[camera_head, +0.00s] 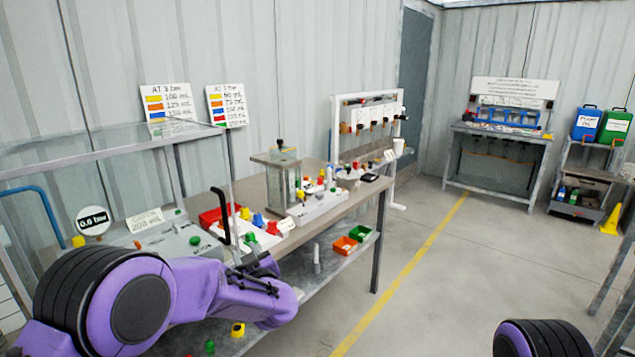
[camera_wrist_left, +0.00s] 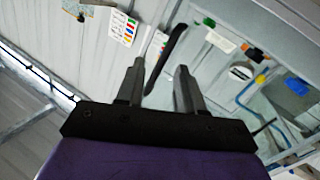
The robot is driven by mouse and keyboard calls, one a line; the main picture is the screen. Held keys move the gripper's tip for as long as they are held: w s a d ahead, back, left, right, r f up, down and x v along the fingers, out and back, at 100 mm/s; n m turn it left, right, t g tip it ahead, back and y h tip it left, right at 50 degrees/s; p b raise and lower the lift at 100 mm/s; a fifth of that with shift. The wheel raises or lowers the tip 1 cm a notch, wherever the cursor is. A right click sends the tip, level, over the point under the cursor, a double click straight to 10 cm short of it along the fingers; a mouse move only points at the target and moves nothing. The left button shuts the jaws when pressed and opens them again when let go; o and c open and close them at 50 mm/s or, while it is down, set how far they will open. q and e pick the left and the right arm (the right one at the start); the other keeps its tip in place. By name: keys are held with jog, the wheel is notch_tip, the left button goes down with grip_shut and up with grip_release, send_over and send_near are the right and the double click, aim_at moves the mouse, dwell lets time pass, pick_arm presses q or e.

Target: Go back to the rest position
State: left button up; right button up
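My left arm comes in low at the left in the head view. Its gripper (camera_head: 240,258) is beside the front upright of the glass-sided frame, just below a black bent handle (camera_head: 222,215). In the left wrist view the two fingers of this gripper (camera_wrist_left: 157,80) stand apart. The black handle (camera_wrist_left: 170,55) shows in the gap and beyond the fingertips; whether it touches a finger I cannot tell. Nothing is clearly gripped. Only a purple and black part of my right arm shows at the bottom right of the head view; its gripper is out of view.
A workbench (camera_head: 345,210) with small coloured parts, a red bin (camera_head: 220,214) and a clear box (camera_head: 276,182) runs beside my left arm. The glass-sided frame (camera_head: 110,160) stands close to that arm. The grey floor (camera_head: 450,280) right of the yellow line is clear.

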pick_arm(q)
jog(key=s+a+f+m+g+h, duration=0.1)
jog(key=s+a+f+g+h, duration=0.1)
jog(key=s+f, duration=0.85)
jog(key=s+a+f+m+g+h, duration=0.1)
jog(key=s+a+f+g+h, duration=0.15)
jog(key=s+f, duration=0.8)
jog(key=s+a+f+g, duration=0.1)
jog(key=s+f, duration=0.3)
jog(key=s, duration=0.5)
jog(key=s+a+f+g, duration=0.2)
jog(key=s+f+g, duration=0.2)
jog(key=s, duration=0.5)
jog(key=s+a+f+g+h, duration=0.1)
jog(key=s+a+f+g, duration=0.1)
jog(key=s+f, duration=0.3)
jog(key=s, duration=0.4)
jog(key=shift+s+f, duration=0.15)
jog(key=shift+f, duration=0.05)
